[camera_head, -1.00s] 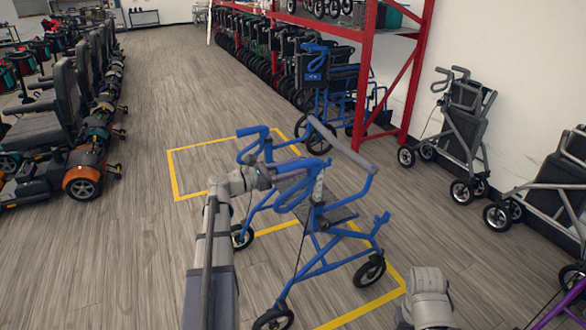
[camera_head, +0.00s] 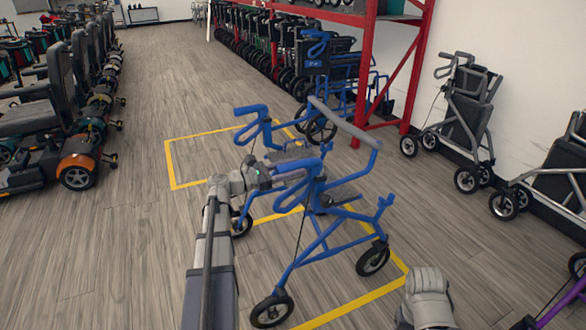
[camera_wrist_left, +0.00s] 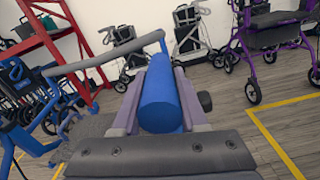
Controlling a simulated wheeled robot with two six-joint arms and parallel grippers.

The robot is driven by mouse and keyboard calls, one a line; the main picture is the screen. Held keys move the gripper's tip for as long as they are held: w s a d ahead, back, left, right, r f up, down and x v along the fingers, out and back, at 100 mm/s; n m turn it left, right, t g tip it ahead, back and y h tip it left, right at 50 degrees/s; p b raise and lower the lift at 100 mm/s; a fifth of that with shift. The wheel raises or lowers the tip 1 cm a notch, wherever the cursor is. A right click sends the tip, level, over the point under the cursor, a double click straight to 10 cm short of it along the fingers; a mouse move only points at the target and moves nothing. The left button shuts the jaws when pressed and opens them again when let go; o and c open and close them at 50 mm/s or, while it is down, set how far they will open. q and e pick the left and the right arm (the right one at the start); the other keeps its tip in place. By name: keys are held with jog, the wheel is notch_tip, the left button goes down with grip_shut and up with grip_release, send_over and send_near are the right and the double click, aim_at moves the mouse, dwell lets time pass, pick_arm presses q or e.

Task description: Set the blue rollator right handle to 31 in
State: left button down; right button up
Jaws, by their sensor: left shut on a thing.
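The blue rollator (camera_head: 335,250) stands upright on the floor, partly inside a yellow taped outline. Its far handle (camera_head: 250,110) is free, and a grey backrest bar (camera_head: 345,124) arches over the frame. My left gripper (camera_head: 300,168) is at the near handle, the right one. In the left wrist view the blue handle grip (camera_wrist_left: 159,95) lies between my two fingers, which are shut on it. The post under this handle is partly hidden by my gripper, and no height marks are readable. My right forearm shows at the bottom right; its fingers are out of view.
Yellow tape (camera_head: 345,313) marks the floor around the rollator. A red rack (camera_head: 413,75) with blue wheelchairs stands behind it. Grey rollators (camera_head: 462,125) line the right wall, with a purple one (camera_head: 565,303) nearer. Scooters (camera_head: 50,150) stand at the left. The floor between is clear.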

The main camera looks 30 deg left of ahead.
pick_arm(q)
jog(key=shift+s+d+f, duration=0.1)
jog(key=shift+f, duration=0.05)
jog(key=shift+c, duration=2.2)
grip_release()
jog(key=v, duration=0.7)
jog(key=shift+s+a, duration=0.25)
jog(key=shift+a, duration=0.1)
